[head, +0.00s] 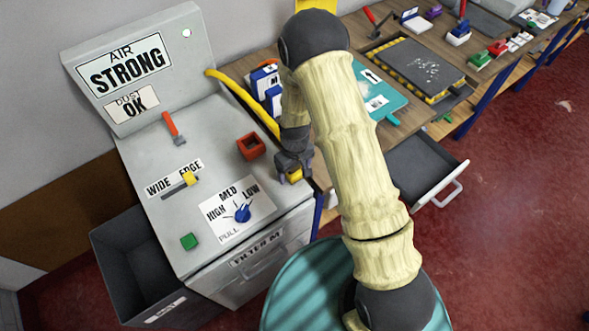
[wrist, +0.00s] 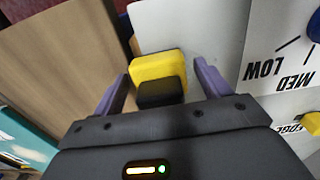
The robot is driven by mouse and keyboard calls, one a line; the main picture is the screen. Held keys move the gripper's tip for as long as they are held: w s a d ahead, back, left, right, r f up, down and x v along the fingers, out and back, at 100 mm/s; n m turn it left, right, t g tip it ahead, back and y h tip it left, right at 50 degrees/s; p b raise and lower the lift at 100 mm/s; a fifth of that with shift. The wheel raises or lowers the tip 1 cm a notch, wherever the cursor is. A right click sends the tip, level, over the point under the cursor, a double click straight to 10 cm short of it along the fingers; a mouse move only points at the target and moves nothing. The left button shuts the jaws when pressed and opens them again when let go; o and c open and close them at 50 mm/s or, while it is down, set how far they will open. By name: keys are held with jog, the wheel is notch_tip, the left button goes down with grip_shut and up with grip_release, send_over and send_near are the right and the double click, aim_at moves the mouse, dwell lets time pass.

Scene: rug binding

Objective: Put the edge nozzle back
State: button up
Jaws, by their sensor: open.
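A yellow block with a black end, which looks like the edge nozzle, shows in the wrist view (wrist: 158,65) and in the head view (head: 296,177). It is at the right edge of the grey cabinet top, beside the wooden bench. My gripper (head: 292,170) is open above it. In the wrist view the two purple fingers (wrist: 161,72) stand apart, one on each side of the block, with gaps showing. The block's underside is hidden. A red square holder with a dark opening (head: 251,146) stands on the cabinet top, left of my gripper.
The grey cabinet top (head: 205,135) also carries a red-handled tool (head: 173,128), a WIDE/EDGE slider with a yellow knob (head: 190,180), a blue dial (head: 243,214) and a green button (head: 189,241). A yellow hose (head: 245,97) runs behind. An open drawer (head: 425,170) juts out right.

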notch_tip(320, 180, up, 12)
jog(key=b, duration=0.2)
jog(key=shift+f+b, duration=0.1)
jog(key=shift+b, duration=0.2)
dwell(0.6)
jog(key=s+d+r+m+t, duration=0.2)
jog(key=s+d+r+m, duration=0.4)
jog(key=s+d+r, duration=0.4)
jog(key=s+d, duration=0.2)
jog(key=d, duration=0.1)
jog(key=shift+s+d+r+m+t, duration=0.2)
jog(key=shift+d+m+t, duration=0.1)
jog(key=shift+m, duration=0.1)
